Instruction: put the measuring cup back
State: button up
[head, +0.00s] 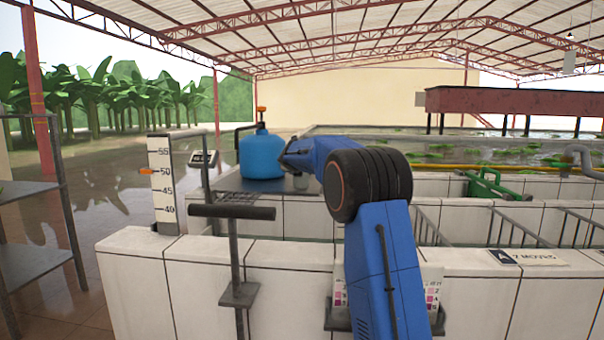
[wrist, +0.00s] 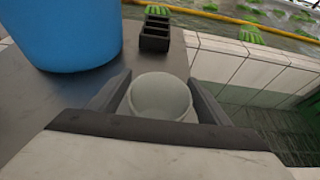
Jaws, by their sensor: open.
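The measuring cup (wrist: 160,98) is a pale, round, open-topped cup in the wrist view, standing on the grey counter (wrist: 60,110). My gripper (wrist: 157,82) is open, with one dark finger on each side of the cup. The cup is between the fingers; I cannot tell whether either finger touches it.
A blue tank (head: 261,156) stands on the counter, also left of the cup in the wrist view (wrist: 65,30). A small dark rack (wrist: 155,34) is behind the cup. A tiled wall (head: 210,280) and black T-handle (head: 232,212) are in front. Tiled basins lie right.

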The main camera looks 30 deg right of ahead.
jog(key=v, duration=1.1)
jog(key=shift+s+a, duration=0.2)
jog(key=shift+s, duration=0.05)
jog(key=shift+r, duration=0.1)
